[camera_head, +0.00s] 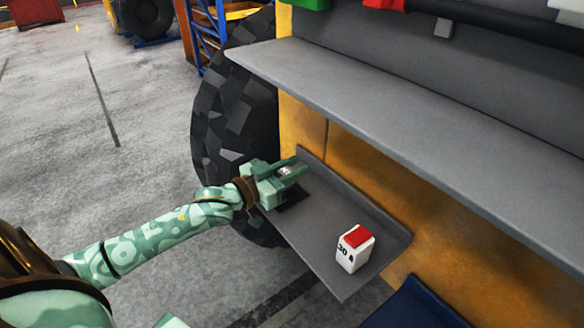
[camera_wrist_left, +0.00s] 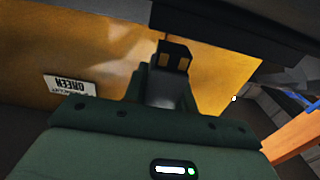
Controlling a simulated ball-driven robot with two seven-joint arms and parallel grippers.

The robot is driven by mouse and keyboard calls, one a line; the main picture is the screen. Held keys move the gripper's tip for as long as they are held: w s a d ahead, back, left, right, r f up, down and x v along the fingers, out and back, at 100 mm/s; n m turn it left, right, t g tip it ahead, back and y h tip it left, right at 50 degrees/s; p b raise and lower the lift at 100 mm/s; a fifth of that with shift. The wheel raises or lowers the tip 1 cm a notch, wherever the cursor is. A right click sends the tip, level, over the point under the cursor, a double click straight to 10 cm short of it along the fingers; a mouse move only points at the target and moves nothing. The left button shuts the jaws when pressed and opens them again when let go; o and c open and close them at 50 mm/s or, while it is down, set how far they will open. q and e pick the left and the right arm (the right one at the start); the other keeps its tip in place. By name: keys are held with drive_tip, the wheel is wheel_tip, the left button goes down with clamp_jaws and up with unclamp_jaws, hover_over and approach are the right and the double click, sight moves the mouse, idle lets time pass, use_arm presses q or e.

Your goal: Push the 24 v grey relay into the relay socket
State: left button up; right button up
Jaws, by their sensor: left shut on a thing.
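My left gripper (camera_head: 288,171) is shut on a small pale grey piece (camera_head: 284,171), which I take to be the grey relay. Only a bit of it shows between the jaws, and its markings cannot be read. The gripper is over the left end of a small grey tray. A dark patch (camera_head: 292,199) lies just below it on the tray; I cannot tell whether it is the relay socket or shadow. My right gripper is not in view.
A white block with a red top (camera_head: 355,247) stands on the right part of the grey tray (camera_head: 335,278). A long grey shelf (camera_head: 400,100) overhangs behind. A big black tyre (camera_head: 235,125) is behind the gripper.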

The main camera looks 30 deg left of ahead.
use_arm(q)
drive_tip(key=shift+p, duration=0.4)
idle(0.6)
drive_tip(key=shift+p, duration=0.45)
idle(0.4)
drive_tip(key=shift+f+b, duration=0.55)
drive_tip(key=shift+f, duration=0.7)
drive_tip(key=o, duration=1.1)
drive_tip(key=shift+c, duration=0.2)
